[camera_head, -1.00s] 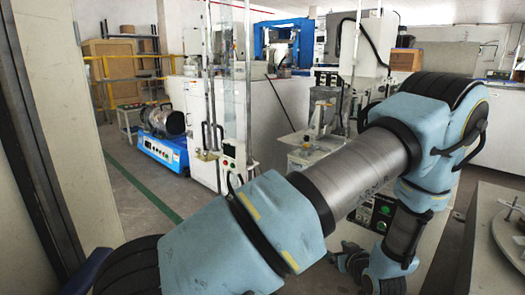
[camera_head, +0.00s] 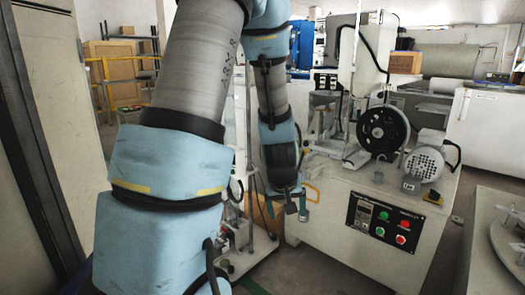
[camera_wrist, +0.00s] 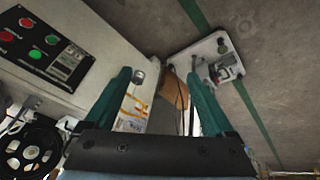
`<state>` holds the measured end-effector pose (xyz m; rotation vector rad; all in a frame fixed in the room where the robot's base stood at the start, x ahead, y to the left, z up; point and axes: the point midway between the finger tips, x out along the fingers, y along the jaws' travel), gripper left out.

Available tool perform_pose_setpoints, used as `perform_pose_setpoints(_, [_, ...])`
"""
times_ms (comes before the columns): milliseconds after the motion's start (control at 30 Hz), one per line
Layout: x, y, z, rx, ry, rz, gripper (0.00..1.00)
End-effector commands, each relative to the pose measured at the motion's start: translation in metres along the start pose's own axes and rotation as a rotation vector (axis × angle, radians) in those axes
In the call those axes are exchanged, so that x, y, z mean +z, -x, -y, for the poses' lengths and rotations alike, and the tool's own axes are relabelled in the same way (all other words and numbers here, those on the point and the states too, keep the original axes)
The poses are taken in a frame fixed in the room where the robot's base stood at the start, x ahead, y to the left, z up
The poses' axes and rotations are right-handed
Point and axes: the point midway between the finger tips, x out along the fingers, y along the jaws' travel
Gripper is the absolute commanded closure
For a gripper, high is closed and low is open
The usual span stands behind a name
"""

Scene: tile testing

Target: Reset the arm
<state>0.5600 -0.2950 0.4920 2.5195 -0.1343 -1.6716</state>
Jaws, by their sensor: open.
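My arm rises on the left of the head view and bends down again, with my gripper (camera_head: 297,208) hanging in front of the left side of a pale testing machine (camera_head: 330,215). In the wrist view my gripper (camera_wrist: 160,80) shows two green fingers spread apart with nothing held between them. Whether the gripper touches the machine's side cannot be told from the head view. My arm hides much of the left middle of the room.
The machine carries a black wheel (camera_head: 383,135), a motor (camera_head: 424,163) and a button panel (camera_head: 384,222), which shows in the wrist view too (camera_wrist: 45,40). A pale table (camera_head: 485,240) stands at the right. A wall panel (camera_head: 50,120) stands close at the left.

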Motion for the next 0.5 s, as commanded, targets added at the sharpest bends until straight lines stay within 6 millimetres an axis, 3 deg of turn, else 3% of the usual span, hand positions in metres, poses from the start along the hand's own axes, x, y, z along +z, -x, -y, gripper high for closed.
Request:
perform_pose_setpoints(33, [0.002,0.021,0.018,-0.005,-0.01,0.03,0.11])
perform_pose_setpoints(100, [0.011,0.042,0.04,-0.016,-0.036,0.081,0.11])
perform_pose_setpoints(400, [0.057,0.115,0.117,-0.106,-0.114,0.251,0.11])
perform_pose_setpoints(433, [0.062,0.122,0.125,-0.118,-0.12,0.267,0.11])
perform_pose_setpoints(500, [0.054,0.138,0.119,-0.115,-0.126,0.27,0.11])
